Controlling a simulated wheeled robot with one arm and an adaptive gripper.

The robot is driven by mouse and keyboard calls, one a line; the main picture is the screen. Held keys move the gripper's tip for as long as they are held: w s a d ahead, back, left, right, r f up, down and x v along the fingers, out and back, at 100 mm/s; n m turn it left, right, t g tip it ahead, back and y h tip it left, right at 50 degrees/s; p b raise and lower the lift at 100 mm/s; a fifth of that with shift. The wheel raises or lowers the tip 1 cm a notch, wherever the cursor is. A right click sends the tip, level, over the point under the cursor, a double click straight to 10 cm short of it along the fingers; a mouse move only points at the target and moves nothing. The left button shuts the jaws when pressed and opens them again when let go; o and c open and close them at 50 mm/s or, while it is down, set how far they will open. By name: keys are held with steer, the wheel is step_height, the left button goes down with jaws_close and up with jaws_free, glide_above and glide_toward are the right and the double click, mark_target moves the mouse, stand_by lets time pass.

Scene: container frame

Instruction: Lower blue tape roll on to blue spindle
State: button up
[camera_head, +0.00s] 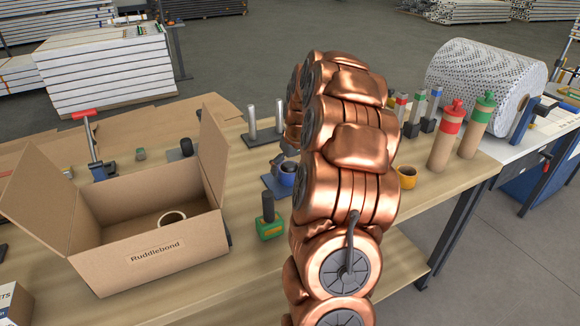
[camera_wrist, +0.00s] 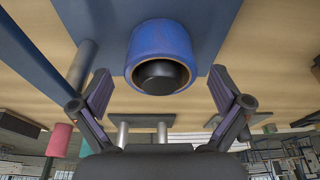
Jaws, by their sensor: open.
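The blue tape roll (camera_wrist: 160,43) is in the upper middle of the wrist view, against the blue base plate (camera_wrist: 207,15). The dark spindle end (camera_wrist: 158,76) shows inside its core, so the roll is around the spindle. In the head view the roll (camera_head: 287,177) is on the blue base (camera_head: 272,185), partly hidden by my copper arm. My gripper (camera_wrist: 160,90) is open, with one finger on each side and a gap between each finger and the roll. Most of the gripper is hidden in the head view.
A Ruddlebond box (camera_head: 150,235) with a tape roll (camera_head: 172,218) inside stands on the left. A green base (camera_head: 271,230) with a dark post is in front. Two metal posts (camera_head: 265,125) stand behind. A yellow roll (camera_head: 407,177) and two capped bottles (camera_head: 443,145) are on the right.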

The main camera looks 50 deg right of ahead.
steer(key=v, duration=1.2)
steer(key=shift+s+a, duration=0.1)
steer(key=shift+s, duration=0.05)
stand_by(0.5)
